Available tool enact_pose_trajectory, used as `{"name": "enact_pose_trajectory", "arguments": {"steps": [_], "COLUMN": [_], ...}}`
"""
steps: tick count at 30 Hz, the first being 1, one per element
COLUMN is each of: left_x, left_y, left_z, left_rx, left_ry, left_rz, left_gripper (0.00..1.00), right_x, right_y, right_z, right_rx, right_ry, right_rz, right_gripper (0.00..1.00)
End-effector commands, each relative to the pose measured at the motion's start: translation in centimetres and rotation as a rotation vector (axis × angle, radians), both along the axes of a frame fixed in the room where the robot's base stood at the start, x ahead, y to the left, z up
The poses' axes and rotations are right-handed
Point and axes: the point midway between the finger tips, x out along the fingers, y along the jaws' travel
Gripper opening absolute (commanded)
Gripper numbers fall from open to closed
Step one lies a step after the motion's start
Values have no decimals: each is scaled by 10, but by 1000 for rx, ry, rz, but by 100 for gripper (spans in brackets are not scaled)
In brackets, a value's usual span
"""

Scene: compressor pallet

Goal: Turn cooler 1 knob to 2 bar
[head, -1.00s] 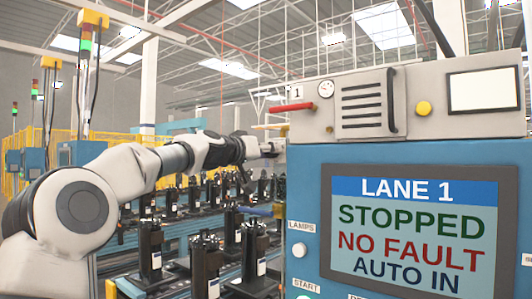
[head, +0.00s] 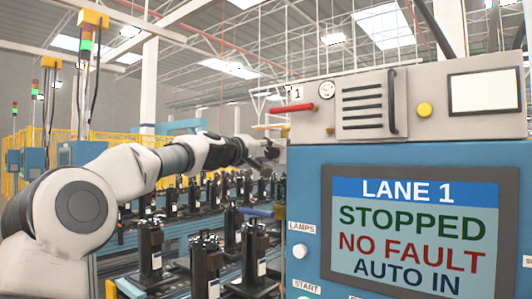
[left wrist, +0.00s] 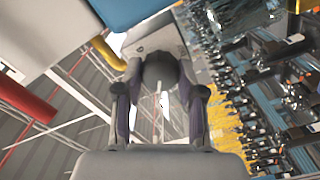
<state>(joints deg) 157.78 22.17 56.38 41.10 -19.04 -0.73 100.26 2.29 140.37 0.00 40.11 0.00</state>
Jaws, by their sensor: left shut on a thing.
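My left gripper (head: 268,153) is at the left side of the grey cooler 1 housing (head: 425,100), beside the label 1. In the left wrist view my left gripper (left wrist: 161,85) has its two fingers on either side of a dark round knob (left wrist: 160,68), shut on it. The knob sits in front of a grey panel, and I cannot make out its marks. The small round gauge (head: 327,90) is on the housing's front face; its needle is too small to read. My right gripper is not in view.
A red handle (head: 288,107) sticks out just above my left gripper, and a yellow one (head: 270,127) is close by. The blue cabinet (head: 303,185) with its lane 1 screen (head: 415,230) stands below. Several black compressors (head: 205,265) stand on the line behind.

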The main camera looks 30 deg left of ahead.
Motion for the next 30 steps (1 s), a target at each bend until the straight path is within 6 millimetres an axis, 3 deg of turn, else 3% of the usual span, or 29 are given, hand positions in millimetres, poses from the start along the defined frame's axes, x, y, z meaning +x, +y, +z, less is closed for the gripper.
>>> {"name": "enact_pose_trajectory", "arguments": {"steps": [14, 15, 17, 30], "left_x": [-1, -1, -1, 0], "left_y": [0, 0, 0, 0], "left_z": [4, 4, 3, 1], "left_rx": [-20, -19, -19, -19], "left_ry": [-4, -4, -4, 0], "left_rz": [1, 1, 1, 0], "left_gripper": [4, 42, 63, 64], "right_x": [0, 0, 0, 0], "right_y": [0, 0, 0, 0], "right_z": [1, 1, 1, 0], "right_rx": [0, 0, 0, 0], "right_ry": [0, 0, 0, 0], "right_rz": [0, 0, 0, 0], "right_gripper": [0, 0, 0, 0]}}
